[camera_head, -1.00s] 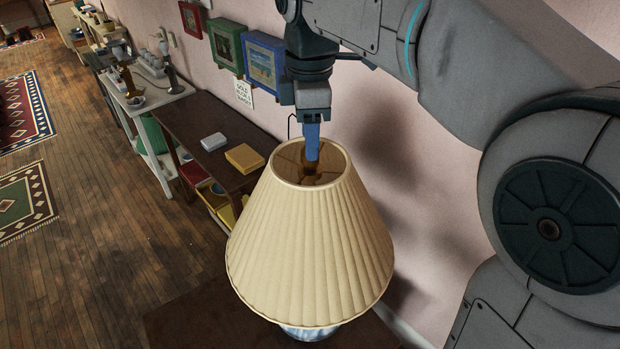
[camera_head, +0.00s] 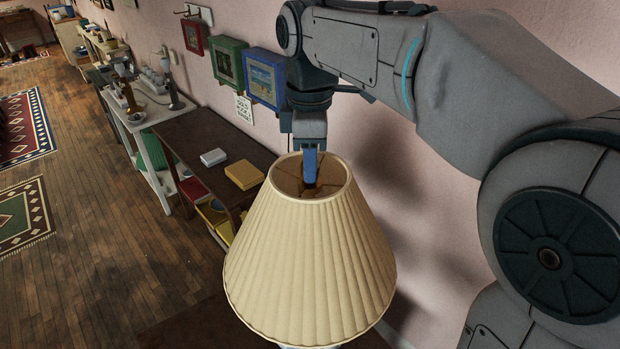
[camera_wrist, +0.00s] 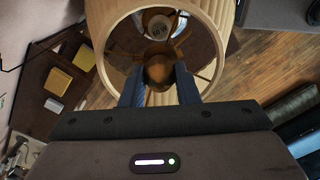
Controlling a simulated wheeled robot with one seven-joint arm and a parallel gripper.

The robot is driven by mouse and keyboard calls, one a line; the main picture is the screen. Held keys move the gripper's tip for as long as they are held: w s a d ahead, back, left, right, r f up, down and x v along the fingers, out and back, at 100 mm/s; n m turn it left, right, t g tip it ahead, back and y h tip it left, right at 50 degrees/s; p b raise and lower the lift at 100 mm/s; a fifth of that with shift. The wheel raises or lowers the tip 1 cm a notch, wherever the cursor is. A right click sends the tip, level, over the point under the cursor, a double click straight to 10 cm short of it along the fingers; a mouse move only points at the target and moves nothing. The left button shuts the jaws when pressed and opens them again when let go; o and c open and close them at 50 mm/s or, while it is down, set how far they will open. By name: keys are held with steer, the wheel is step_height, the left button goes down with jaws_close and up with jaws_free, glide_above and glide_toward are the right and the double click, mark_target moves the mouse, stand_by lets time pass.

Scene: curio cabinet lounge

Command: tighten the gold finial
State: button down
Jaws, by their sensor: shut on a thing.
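A cream pleated lampshade (camera_head: 310,255) stands upright in the lower middle of the head view, its round top opening facing up. My gripper (camera_head: 310,182) points down into that opening, with blue fingers. In the wrist view my gripper (camera_wrist: 158,85) has a finger on each side of the brownish-gold finial (camera_wrist: 158,70) and is shut on it. The finial sits at the centre of the shade's top, above the ring and spokes. In the head view the fingers mostly hide it. The shade's rim (camera_wrist: 97,50) surrounds the fingers in the wrist view.
A dark shelf table (camera_head: 195,130) holds a yellow box (camera_head: 244,175) and a white box (camera_head: 213,157). Wooden floor (camera_head: 95,240) is open at left.

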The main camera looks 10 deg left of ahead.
steer(key=m, duration=0.3)
steer(key=shift+p, duration=0.3)
steer(key=m, duration=0.4)
steer(key=shift+m+p, duration=0.3)
steer(key=shift+p, duration=0.05)
steer(key=m, duration=0.3)
steer(key=m+p, duration=0.1)
steer(key=m, duration=0.9)
steer(key=shift+m+p, duration=0.4)
steer(key=m, duration=0.7)
steer(key=shift+f+p, duration=0.1)
steer(key=shift+p, duration=0.2)
steer(key=c, duration=1.2)
jaws_free()
